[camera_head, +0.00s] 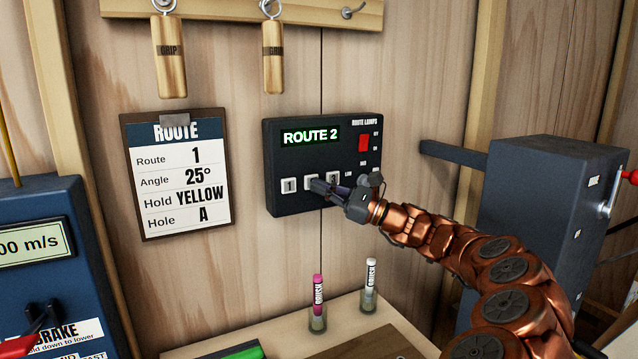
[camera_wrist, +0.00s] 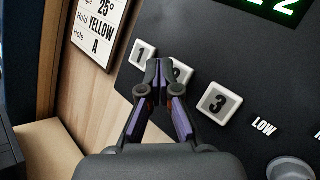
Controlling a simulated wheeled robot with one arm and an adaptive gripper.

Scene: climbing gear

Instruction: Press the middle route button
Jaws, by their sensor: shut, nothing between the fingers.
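The dark control panel (camera_head: 292,160) is on the wooden wall, and its display (camera_head: 311,136) reads "ROUTE 2". White buttons 1 (camera_head: 289,185) and 3 (camera_head: 333,176) stand on either side of the middle button, 2 (camera_wrist: 183,72). My gripper (camera_head: 315,186) is shut and empty, with its tips at the middle button. In the wrist view my gripper (camera_wrist: 158,72) covers the left part of button 2, between button 1 (camera_wrist: 142,53) and button 3 (camera_wrist: 218,103). I cannot tell whether the tips touch the button.
A route card (camera_head: 178,172) hangs left of the panel. A red switch (camera_head: 364,143) is on the panel's right side. A dark box (camera_head: 540,215) stands at the right.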

